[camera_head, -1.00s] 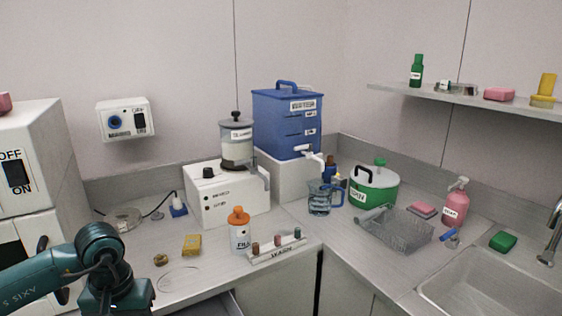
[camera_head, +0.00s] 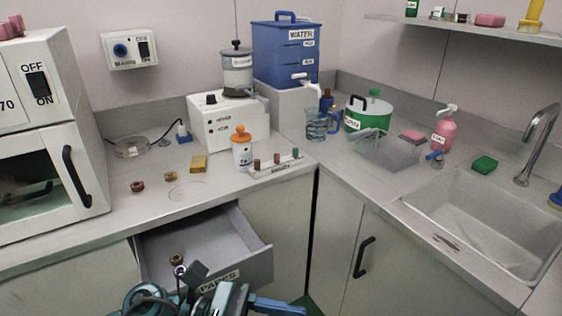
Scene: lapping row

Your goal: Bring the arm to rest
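My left arm shows at the bottom edge, in front of the open drawer (camera_head: 257,238). Its teal and dark links cover part of the drawer front and its label. My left gripper is not clearly made out among these parts, and I cannot tell its fingers apart. A small brown-gold ring-like piece (camera_head: 177,259) shows in the drawer near its front, just above the arm. My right arm and gripper are not in view.
The counter holds an orange-capped bottle (camera_head: 241,152), a yellow block (camera_head: 199,164) and a small rack (camera_head: 277,162). A white oven (camera_head: 88,145) stands at left, a blue water tank (camera_head: 287,52) at the back, a sink (camera_head: 470,225) at right. The drawer juts out below the counter.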

